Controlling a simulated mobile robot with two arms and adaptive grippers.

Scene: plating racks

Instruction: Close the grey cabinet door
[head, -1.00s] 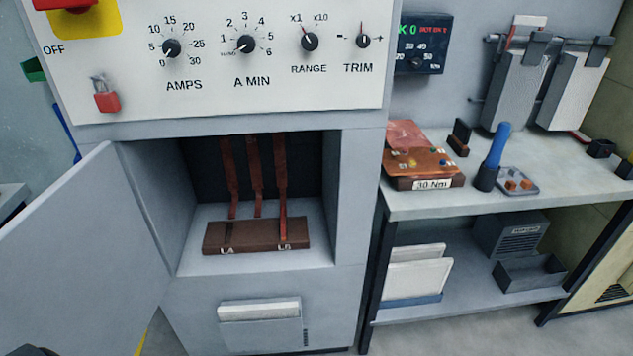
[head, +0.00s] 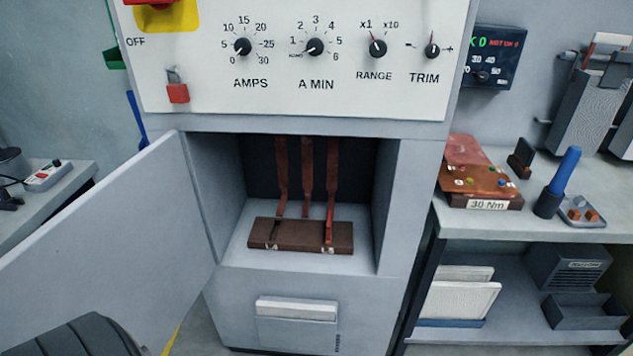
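The grey cabinet door (head: 110,235) is a flat panel hinged on the left side of the open cabinet bay. It stands wide open, swung out to the left and toward me. Its near lower part runs out of the picture. The grey cabinet (head: 415,190) has an open bay with a brown terminal block (head: 300,236) and several red-brown straps inside. A dark ribbed part, probably of my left arm, covers the lower part of the door at the bottom left; I cannot tell whether it touches the door. No gripper fingers show.
A control panel (head: 300,105) with knobs and a red padlock (head: 177,92) is above the bay. A document holder (head: 297,325) is on the front below. A workbench (head: 550,236) with tools stands at right, a side table (head: 48,208) at left. The bay opening looks clear.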

